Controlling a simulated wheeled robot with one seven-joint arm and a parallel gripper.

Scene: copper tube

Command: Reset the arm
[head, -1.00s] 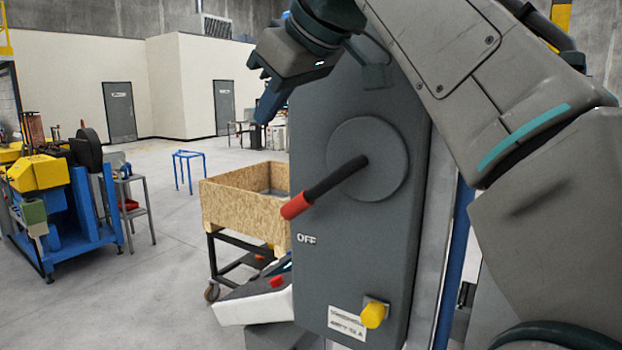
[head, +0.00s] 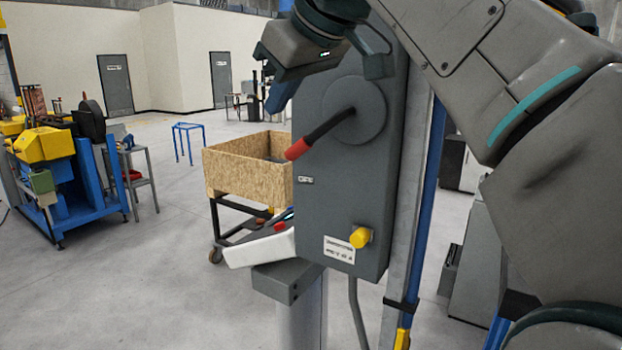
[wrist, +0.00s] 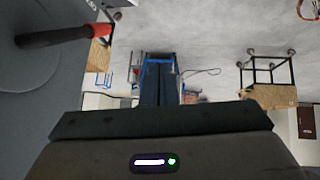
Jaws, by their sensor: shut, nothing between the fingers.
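My arm (head: 500,70) reaches across the upper right of the head view and bends over the top of a grey switch box. My gripper (head: 276,100) hangs at the box's upper left edge, pointing down and left, with nothing held. In the wrist view my gripper's dark fingers (wrist: 159,80) lie together, shut. The grey switch box (head: 350,205) has a round hub and a black lever with a red grip (head: 298,149). The lever slants down-left toward the OFF label. The lever's red grip also shows at the upper left of the wrist view (wrist: 101,29), apart from my fingers.
A yellow knob (head: 360,237) sits low on the box. Behind it stands a wooden crate on a wheeled cart (head: 235,174). A blue and yellow machine (head: 55,165) stands at the left. Open floor (head: 150,290) lies at the lower left.

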